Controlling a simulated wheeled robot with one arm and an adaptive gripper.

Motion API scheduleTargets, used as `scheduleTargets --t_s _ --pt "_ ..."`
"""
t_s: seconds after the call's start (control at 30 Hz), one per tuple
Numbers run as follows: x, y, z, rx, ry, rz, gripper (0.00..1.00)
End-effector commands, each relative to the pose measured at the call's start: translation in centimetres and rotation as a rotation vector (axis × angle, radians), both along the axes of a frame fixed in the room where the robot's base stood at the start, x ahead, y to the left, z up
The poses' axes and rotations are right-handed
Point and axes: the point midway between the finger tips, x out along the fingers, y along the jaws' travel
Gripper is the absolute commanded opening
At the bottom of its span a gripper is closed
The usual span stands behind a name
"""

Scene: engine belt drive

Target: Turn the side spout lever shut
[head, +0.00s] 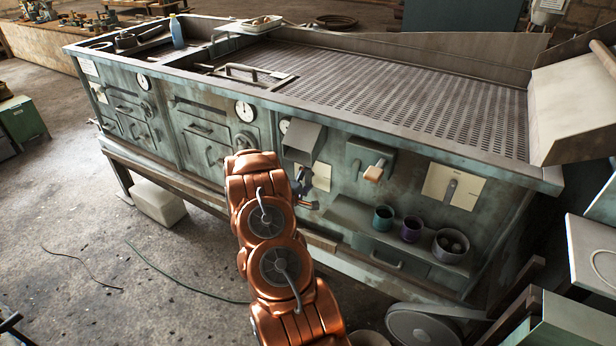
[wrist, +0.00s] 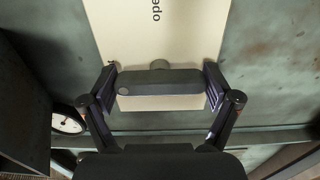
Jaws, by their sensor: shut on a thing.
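The lever is a dark bar (wrist: 160,84) with rounded ends, lying crosswise in the wrist view in front of a cream plate (wrist: 150,35). The plate bears partly visible lettering that reads "ope". My gripper (wrist: 160,88) has one finger at each end of the bar and is shut on it. In the head view my gripper (head: 305,187) is at the front panel, just below a grey box-shaped spout (head: 304,142). There the lever is mostly hidden by the gripper, and part of the cream plate (head: 321,172) shows behind it.
To the right are a spout with a wooden-knobbed handle (head: 375,172) and another lever (head: 451,188) on a cream plate. Below them a shelf holds a teal cup (head: 383,217), a purple cup (head: 411,229) and a metal pot (head: 450,245). The floor at left is mostly open.

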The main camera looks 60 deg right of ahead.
Motion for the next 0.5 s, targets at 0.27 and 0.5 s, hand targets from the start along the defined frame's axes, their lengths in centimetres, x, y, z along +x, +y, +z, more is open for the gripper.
scheduleTargets --t_s 0.27,0.5 --pt "-0.02 -0.01 -0.04 0.001 0.008 0.0 0.53" --pt "-0.02 -0.01 -0.03 0.001 0.008 0.0 0.96"
